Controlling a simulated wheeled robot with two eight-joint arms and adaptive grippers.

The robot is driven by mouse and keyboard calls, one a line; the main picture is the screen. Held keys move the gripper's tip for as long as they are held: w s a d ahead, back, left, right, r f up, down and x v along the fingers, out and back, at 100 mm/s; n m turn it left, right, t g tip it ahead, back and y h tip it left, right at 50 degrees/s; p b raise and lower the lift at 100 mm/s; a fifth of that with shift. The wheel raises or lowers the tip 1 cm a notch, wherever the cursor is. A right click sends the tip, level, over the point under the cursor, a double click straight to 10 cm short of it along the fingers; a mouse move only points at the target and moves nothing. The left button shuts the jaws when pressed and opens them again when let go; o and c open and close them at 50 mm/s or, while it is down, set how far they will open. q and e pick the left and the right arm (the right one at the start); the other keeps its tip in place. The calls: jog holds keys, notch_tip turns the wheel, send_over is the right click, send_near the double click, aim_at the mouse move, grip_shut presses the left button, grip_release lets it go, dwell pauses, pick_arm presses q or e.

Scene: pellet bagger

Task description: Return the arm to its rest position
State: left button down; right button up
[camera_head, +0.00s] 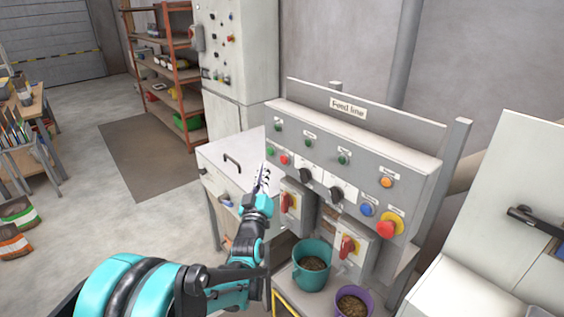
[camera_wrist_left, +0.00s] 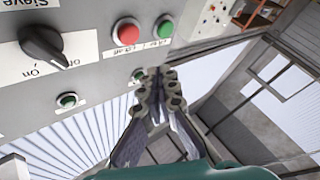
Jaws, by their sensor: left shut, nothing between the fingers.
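My left gripper (camera_head: 263,181) is shut and empty. In the head view it points up in front of the left end of the grey control panel (camera_head: 318,133), and I cannot tell whether it touches it. In the left wrist view the closed fingers (camera_wrist_left: 157,78) are just below the panel's red button (camera_wrist_left: 127,33) and green button (camera_wrist_left: 165,27). A black knob (camera_wrist_left: 43,42) under a "Sieve" label is to the left there. My left arm (camera_head: 240,270) comes in from the lower left, bent at the elbow. My right gripper is not in view.
Below the panel are red-handled switch boxes (camera_head: 347,246), a teal bucket (camera_head: 312,251) and a purple bucket (camera_head: 369,290) with pellets. A red emergency button (camera_head: 388,229) is at the panel's right. A white cabinet (camera_head: 231,163) stands behind my gripper. Open floor (camera_head: 150,225) lies left.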

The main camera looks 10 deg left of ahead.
pick_arm(q)
jog(key=shift+s+a, duration=0.2)
jog(key=shift+s, duration=0.1)
jog(key=s+d+f+m+g+h, duration=0.1)
jog(key=s+f+m+g, duration=0.2)
jog(key=s, duration=1.4)
jog(key=s+d+f+m+g, duration=0.2)
jog(key=s+f+m+g, duration=0.1)
jog(key=s+f+g, duration=0.8)
jog(key=s+f, duration=0.2)
jog(key=s, duration=0.3)
jog(key=shift+s+d+f+m+h, duration=0.2)
jog(key=shift+s+m+h, duration=0.1)
jog(key=shift+s+h, duration=0.1)
